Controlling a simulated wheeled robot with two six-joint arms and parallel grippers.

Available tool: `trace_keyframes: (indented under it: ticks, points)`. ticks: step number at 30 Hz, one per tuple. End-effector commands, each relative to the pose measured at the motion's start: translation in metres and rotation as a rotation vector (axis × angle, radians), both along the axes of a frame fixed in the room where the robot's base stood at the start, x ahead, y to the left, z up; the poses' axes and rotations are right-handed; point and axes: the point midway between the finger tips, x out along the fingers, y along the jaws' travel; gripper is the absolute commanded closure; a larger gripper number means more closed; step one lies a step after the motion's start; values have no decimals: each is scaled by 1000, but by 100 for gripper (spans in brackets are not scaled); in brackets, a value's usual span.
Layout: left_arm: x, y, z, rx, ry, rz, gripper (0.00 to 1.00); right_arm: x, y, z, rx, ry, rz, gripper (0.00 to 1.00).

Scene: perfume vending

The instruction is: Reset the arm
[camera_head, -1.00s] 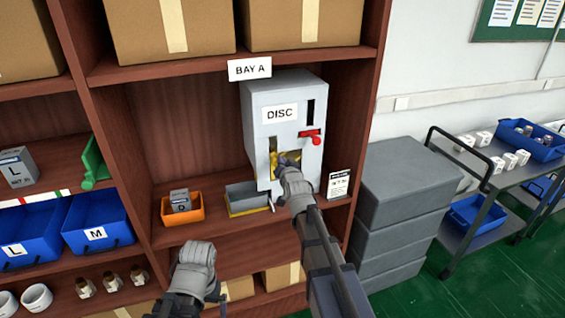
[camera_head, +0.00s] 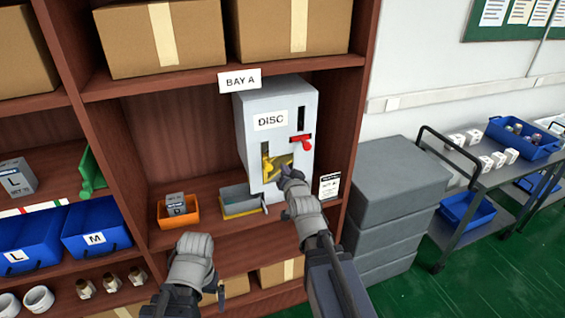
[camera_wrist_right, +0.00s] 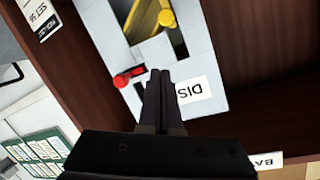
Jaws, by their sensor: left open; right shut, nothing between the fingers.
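My right gripper (camera_head: 286,172) is shut and empty in front of the grey dispenser (camera_head: 255,108) labelled DISC, near its yellow-edged opening (camera_head: 272,165). In the right wrist view its closed fingers (camera_wrist_right: 160,78) lie over the dispenser front, between the red lever (camera_wrist_right: 128,77) and the DISC label (camera_wrist_right: 196,92). The red lever (camera_head: 301,140) also shows in the head view, above the gripper. My left gripper (camera_head: 221,292) hangs low in front of the shelf, its fingers small and partly hidden by its own hand.
An orange bin (camera_head: 180,224) with a grey box and a grey tray (camera_head: 238,190) with a yellow edge stand left of the dispenser. Blue bins (camera_head: 95,225) are further left. Grey crates (camera_head: 395,180) and a trolley (camera_head: 470,212) stand right. Shelf uprights flank the bay.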

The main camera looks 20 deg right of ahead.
Motion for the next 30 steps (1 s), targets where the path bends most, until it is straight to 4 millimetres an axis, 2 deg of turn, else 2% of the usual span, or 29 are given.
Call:
trace_keyframes:
  ticks: [8,11,14,17,21,25,27,30]
  points:
    - [0,0,0,0,0,0,0,-3,2,-1,-2,9,4,100]
    - [0,0,0,0,0,0,0,-6,18,-16,-22,78,36,100]
    - [0,0,0,0,0,0,0,-18,53,-48,-73,241,112,100]
    - [0,0,0,0,0,0,0,-46,95,-90,-158,462,222,100]
    - [0,0,0,0,0,0,0,-105,141,-137,-292,775,390,100]
    - [0,0,0,0,0,0,0,-164,168,-162,-411,1029,533,100]
    - [0,0,0,0,0,0,0,-193,175,-168,-464,1140,596,100]
    - [0,0,0,0,0,0,0,-224,181,-172,-520,1263,665,100]
